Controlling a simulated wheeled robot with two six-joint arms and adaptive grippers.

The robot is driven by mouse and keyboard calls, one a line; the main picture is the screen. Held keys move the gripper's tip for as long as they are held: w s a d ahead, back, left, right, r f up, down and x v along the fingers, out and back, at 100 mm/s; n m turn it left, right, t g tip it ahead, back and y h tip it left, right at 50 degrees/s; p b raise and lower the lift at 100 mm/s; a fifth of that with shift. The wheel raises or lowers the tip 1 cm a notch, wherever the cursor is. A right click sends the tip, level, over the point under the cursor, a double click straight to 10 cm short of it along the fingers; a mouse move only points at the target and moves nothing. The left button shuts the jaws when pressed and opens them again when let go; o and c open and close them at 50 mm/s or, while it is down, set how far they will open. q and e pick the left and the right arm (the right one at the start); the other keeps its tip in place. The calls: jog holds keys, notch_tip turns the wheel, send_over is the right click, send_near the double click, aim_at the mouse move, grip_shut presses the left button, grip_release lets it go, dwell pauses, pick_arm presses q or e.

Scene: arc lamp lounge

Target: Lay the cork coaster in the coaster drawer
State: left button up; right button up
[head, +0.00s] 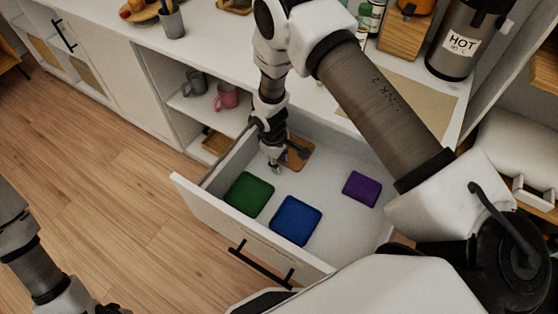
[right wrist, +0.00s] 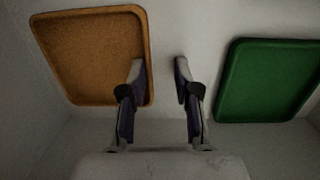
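The cork coaster (head: 302,150) is an orange-brown rounded square inside the open coaster drawer (head: 214,219), towards its back. My right gripper (head: 275,166) reaches down into the drawer beside the coaster and partly hides it. In the right wrist view the coaster (right wrist: 85,55) lies at left, and the two fingers (right wrist: 160,75) are apart with nothing between them. The left finger overlaps the coaster's edge in the picture; I cannot tell whether they touch. My left arm enters the head view at the lower left, with its gripper mostly cut off by the bottom edge.
A green coaster (head: 248,194), a blue coaster (head: 295,221) and a purple coaster (head: 361,189) lie in the drawer. A grey mug (head: 195,82) and a pink mug (head: 226,97) stand on the shelf behind. A hot-water dispenser (head: 460,45) stands on the counter.

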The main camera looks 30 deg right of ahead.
notch_tip(320, 180, up, 12)
jog(key=a, duration=0.1)
jog(key=shift+w+r+p, duration=0.15)
jog(key=shift+w+p, duration=0.15)
jog(key=shift+p, duration=0.1)
